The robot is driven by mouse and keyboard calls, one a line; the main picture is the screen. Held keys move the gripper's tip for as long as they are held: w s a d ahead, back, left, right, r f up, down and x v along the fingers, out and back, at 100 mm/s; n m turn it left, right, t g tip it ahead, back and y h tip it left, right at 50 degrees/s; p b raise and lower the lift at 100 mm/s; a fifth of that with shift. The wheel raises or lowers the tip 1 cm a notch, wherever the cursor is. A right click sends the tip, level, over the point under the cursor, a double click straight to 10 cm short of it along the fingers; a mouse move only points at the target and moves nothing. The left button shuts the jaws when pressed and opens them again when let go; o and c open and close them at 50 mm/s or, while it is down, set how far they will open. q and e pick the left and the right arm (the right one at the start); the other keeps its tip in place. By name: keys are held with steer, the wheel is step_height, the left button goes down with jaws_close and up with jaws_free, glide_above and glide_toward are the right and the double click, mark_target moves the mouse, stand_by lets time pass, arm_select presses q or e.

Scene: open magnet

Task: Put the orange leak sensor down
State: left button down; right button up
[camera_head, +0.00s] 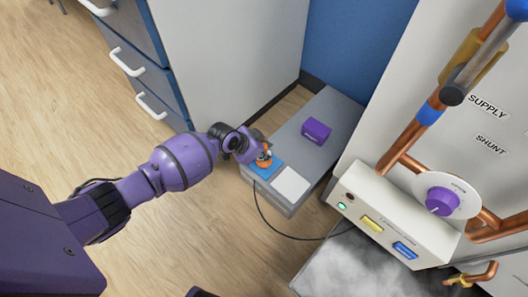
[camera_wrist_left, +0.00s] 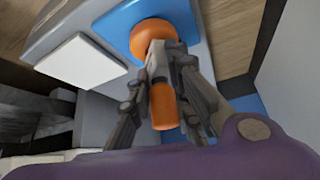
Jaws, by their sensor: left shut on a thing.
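The orange leak sensor (camera_head: 264,162) is at the near end of the low grey bench, over the blue square pad. In the left wrist view its round orange base (camera_wrist_left: 148,36) appears at the blue pad (camera_wrist_left: 122,18), with an orange handle below it. I cannot tell whether the base touches the pad. My left gripper (camera_head: 259,152) is shut on the sensor, and in the left wrist view its fingers (camera_wrist_left: 160,75) close around the sensor's stem. The blue pad also shows in the head view (camera_head: 262,170). My right gripper is not in view.
A white square pad (camera_head: 291,184) lies beside the blue one. A purple block (camera_head: 315,131) stands farther back on the grey bench (camera_head: 287,135). A black cable runs from the bench to a white control box (camera_head: 385,219) at right. Blue drawers (camera_head: 150,75) stand at left.

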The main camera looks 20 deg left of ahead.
arm_select(q)
steer(key=c, duration=2.1)
jaws_free()
steer(key=shift+f, duration=0.2)
steer(key=o, duration=0.5)
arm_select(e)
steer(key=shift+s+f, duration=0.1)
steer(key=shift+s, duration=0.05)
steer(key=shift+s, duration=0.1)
arm_select(q)
steer(key=shift+r, duration=0.25)
steer(key=p+v, duration=0.6)
steer(key=v, duration=0.6)
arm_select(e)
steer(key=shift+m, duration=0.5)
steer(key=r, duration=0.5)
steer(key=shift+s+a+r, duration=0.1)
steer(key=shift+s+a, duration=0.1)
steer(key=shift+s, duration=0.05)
